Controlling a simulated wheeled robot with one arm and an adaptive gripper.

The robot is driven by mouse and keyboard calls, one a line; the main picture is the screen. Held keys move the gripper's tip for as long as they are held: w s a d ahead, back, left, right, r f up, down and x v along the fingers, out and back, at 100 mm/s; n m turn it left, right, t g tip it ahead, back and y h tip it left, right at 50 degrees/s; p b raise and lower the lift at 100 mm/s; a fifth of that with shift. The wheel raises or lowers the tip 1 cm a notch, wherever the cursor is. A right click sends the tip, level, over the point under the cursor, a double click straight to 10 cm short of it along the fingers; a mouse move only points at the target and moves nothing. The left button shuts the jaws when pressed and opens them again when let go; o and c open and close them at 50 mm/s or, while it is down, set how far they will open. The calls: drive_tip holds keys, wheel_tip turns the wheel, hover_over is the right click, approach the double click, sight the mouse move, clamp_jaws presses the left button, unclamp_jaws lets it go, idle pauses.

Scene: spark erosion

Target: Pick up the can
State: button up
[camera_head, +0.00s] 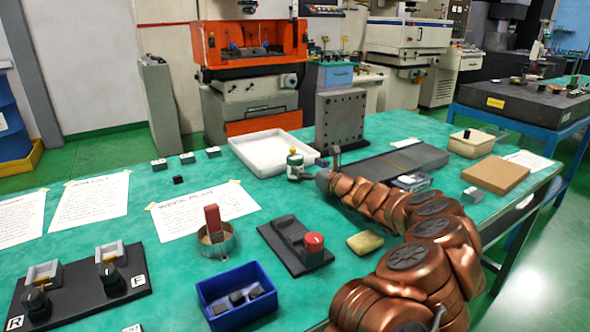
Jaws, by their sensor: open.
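A small can (294,167), white with a dark green band and a pale top, stands upright on the green table (120,230), at the front right corner of a white tray. My gripper (322,165) is just right of the can, at the end of my copper-coloured arm, which reaches in from the lower right. One dark finger points up behind the gripper body. The jaws are open and hold nothing that I can see. The gripper is small here, and whether a finger touches the can is not clear.
The white tray (250,165) lies behind the can, and a grey perforated plate (340,118) stands upright behind the gripper. A dark flat block (405,160) lies right. A blue bin (230,302), black fixture (290,250) and metal ring (214,243) are nearer.

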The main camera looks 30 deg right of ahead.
sight(301, 163)
drive_tip(key=shift+w+a+f, duration=0.1)
drive_tip(key=shift+w+a, duration=0.05)
drive_tip(key=shift+w, duration=1.25)
drive_tip(key=shift+w+a+f, duration=0.1)
drive_tip(key=shift+w, duration=1.25)
drive_tip(key=shift+w+r, duration=0.15)
drive_tip(key=shift+w, duration=0.05)
drive_tip(key=shift+r, duration=0.1)
drive_tip(key=c, duration=1.6)
